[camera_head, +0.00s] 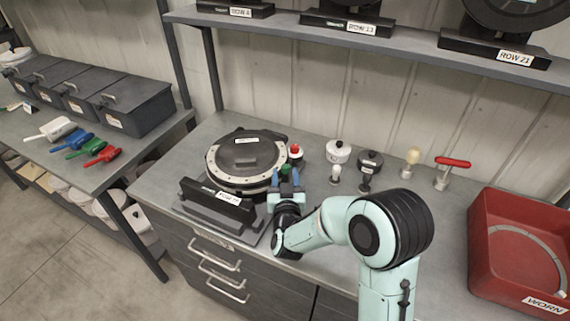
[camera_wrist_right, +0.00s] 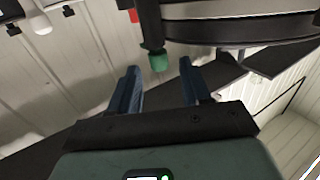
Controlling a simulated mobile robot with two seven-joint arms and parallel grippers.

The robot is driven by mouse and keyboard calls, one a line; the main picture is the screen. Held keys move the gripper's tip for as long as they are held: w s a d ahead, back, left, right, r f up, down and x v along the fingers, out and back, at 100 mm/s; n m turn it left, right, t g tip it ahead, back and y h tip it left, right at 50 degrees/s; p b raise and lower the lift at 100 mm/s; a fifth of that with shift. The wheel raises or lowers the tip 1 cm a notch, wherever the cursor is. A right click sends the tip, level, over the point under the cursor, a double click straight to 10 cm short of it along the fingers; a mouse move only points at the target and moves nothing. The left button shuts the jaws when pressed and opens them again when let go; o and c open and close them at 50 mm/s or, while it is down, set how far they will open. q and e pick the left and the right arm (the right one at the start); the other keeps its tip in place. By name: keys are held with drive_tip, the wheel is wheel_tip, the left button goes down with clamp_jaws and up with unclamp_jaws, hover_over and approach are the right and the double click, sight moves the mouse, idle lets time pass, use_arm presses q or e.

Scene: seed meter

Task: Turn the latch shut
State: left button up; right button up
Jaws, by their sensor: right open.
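The seed meter (camera_head: 240,180) sits on the grey workbench, a round black housing with a pale dotted ring and a dark lid. Its latch, a black lever with a green tip (camera_wrist_right: 158,62), hangs at the meter's side in the right wrist view. The green part also shows in the head view (camera_head: 285,169), partly hidden by my fingers. My right gripper (camera_head: 286,182) is open beside the meter. In the wrist view its two blue fingers (camera_wrist_right: 160,75) stand either side of the green tip, with gaps on both sides. My left gripper is out of view.
A stand labelled ROW (camera_head: 218,206) is in front of the meter. A red-topped piece (camera_head: 295,153), white and black knobbed parts (camera_head: 338,152) and a red T-handle tool (camera_head: 452,163) stand behind and to the right. A red bin (camera_head: 500,262) is at far right.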

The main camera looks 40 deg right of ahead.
sight(285, 170)
drive_tip(key=shift+p+x, duration=0.4)
drive_tip(key=shift+x, duration=1.55)
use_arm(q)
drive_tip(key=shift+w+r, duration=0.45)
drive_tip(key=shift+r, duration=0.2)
